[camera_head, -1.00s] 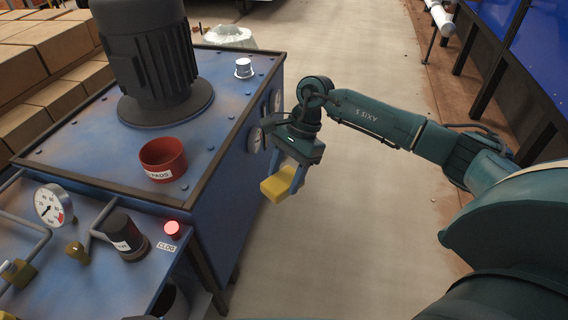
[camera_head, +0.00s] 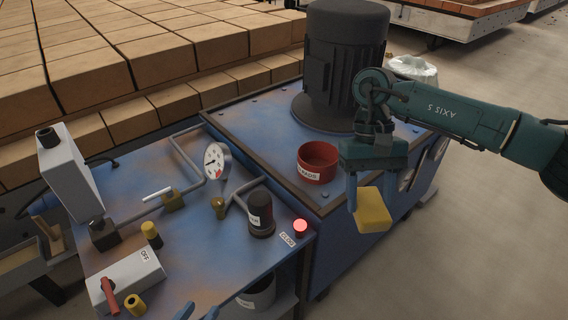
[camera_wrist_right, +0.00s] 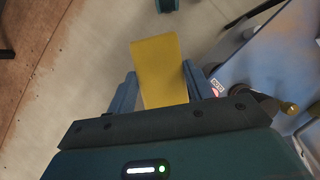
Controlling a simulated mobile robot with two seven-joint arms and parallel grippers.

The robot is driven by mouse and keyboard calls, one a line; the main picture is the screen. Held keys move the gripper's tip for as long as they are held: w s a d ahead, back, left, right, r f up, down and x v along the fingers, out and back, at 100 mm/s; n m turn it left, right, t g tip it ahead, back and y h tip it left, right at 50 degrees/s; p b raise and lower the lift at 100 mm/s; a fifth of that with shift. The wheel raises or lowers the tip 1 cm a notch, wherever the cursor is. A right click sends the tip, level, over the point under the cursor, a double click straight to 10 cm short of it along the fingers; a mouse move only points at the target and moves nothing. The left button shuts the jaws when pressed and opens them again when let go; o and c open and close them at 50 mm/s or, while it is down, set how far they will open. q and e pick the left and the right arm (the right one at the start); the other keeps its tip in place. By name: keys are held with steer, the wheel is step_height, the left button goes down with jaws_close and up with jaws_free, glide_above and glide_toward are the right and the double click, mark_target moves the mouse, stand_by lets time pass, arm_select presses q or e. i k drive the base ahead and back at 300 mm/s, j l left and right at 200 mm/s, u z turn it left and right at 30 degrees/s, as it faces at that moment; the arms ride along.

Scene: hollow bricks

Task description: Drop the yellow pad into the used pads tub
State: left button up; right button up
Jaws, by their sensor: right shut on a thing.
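The yellow pad (camera_head: 373,211) is a flat yellow block held between the blue fingers of my right gripper (camera_head: 370,203). In the right wrist view the pad (camera_wrist_right: 158,68) sticks out beyond the fingers (camera_wrist_right: 160,90), with floor behind it. The used pads tub (camera_head: 317,164) is a round red tub with a white label, partly readable as "PADS", on the blue cabinet top. The right gripper and pad are to the right of the tub and apart from it. My left gripper (camera_head: 216,308) shows only its blue fingertips, apart, at the bottom edge.
A dark motor (camera_head: 345,65) stands behind the tub on the blue cabinet (camera_head: 262,128). A black capped cylinder (camera_head: 261,212), a lit red lamp (camera_head: 300,227) and a gauge (camera_head: 216,160) stand to the left. Stacked bricks (camera_head: 160,50) fill the back left. Floor is clear at right.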

mark_target(325, 154)
steer(key=u, duration=1.45)
steer(key=l, duration=0.65)
steer(key=k+l+u, duration=0.1)
steer(key=l, duration=0.55)
steer(key=k+l, duration=0.15)
steer(key=l, duration=0.5)
steer(key=u, duration=0.05)
